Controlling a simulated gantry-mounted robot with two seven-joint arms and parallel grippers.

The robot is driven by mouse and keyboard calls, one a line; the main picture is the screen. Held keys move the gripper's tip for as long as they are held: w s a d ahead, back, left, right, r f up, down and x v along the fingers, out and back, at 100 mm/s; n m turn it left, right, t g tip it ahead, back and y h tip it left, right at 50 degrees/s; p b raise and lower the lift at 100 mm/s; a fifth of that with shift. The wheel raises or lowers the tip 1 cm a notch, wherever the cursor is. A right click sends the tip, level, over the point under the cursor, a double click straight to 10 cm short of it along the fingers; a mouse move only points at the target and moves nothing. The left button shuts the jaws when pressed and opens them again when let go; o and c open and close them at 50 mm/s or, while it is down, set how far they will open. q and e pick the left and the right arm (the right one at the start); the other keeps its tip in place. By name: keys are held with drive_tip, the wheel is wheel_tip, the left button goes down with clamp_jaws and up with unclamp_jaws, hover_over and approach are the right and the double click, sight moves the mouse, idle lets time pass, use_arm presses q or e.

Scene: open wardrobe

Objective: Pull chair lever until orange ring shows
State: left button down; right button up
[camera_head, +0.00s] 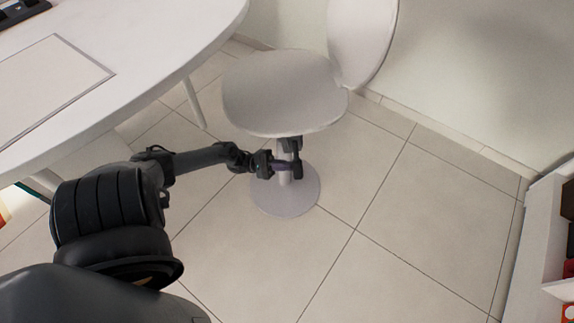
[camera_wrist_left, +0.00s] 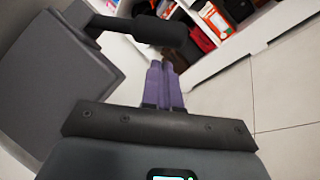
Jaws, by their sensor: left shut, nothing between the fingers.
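The white chair (camera_head: 280,92) stands on a round pedestal base (camera_head: 285,200) beside the table. Its seat underside is the grey panel (camera_wrist_left: 55,95) in the left wrist view. The chair lever (camera_wrist_left: 160,30) is a dark thick handle on a thin arm coming out from under the seat. My left gripper (camera_head: 288,166) is under the seat, in front of the pedestal column. In the left wrist view its purple fingers (camera_wrist_left: 165,78) are shut and empty, with their tips close to the lever's handle; I cannot tell whether they touch. My right gripper is not in view.
A white table (camera_head: 150,40) with a flat panel on it is at upper left, with a leg near the chair. A white shelf unit (camera_head: 555,230) with items stands at the right edge. The tiled floor right of the chair is clear up to the wall.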

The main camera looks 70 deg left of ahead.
use_arm(q)
drive_tip(key=shift+s+d+r, duration=0.1)
drive_tip(key=shift+d+r, duration=0.45)
drive_tip(key=shift+d, duration=0.25)
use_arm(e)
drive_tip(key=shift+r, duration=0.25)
